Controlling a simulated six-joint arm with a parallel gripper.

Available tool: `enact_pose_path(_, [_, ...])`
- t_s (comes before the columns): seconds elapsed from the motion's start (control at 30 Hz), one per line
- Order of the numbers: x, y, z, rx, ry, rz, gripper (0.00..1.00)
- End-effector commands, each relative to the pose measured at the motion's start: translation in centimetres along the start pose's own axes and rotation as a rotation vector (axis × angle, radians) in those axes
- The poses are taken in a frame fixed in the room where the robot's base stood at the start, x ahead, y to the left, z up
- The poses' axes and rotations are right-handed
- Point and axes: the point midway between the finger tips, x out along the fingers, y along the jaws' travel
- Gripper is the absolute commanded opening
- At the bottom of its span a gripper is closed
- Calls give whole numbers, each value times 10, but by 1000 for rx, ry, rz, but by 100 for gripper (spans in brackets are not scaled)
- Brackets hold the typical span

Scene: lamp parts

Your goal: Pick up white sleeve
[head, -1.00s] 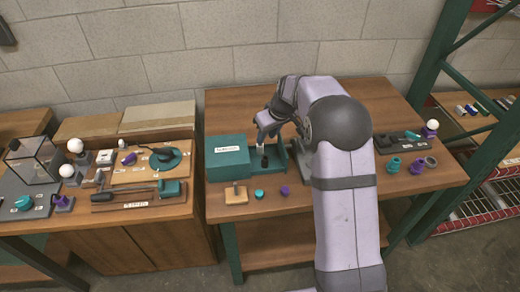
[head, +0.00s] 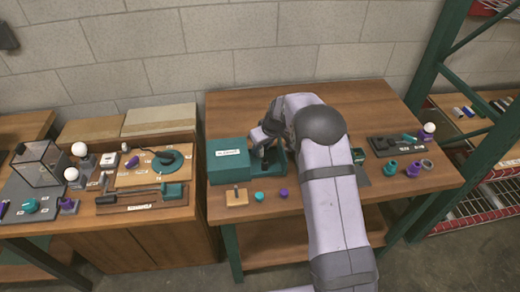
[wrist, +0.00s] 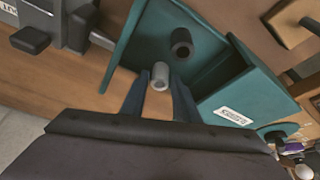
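A short pale grey-white sleeve (wrist: 160,75) stands in the wrist view, just ahead of and between my fingertips. My gripper (wrist: 158,95) appears open, with a finger on either side of the sleeve's near end; I cannot tell whether either touches it. A dark sleeve (wrist: 181,42) stands beyond it in the teal tray (wrist: 150,22). In the head view my gripper (head: 262,150) is low over the teal tray (head: 281,170), and the arm hides the white sleeve there.
A teal labelled box (head: 228,160) stands directly left of the tray. A wooden block (head: 236,197), a teal cap (head: 259,197) and a purple cap (head: 283,194) lie along the front. Teal and purple parts (head: 391,167) stand at the right. The table's back left is clear.

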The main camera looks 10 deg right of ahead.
Motion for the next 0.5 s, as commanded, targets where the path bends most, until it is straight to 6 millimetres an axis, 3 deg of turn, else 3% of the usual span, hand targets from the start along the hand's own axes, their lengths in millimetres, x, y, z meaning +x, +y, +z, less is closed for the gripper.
enact_pose_path(0.3, [5, 0, 0, 0, 0, 0, 28])
enact_pose_path(0.33, [4, 0, 0, 0, 0, 0, 26])
enact_pose_path(0.43, [4, 0, 0, 0, 0, 0, 2])
enact_pose_path(0.5, [4, 0, 0, 0, 0, 0, 0])
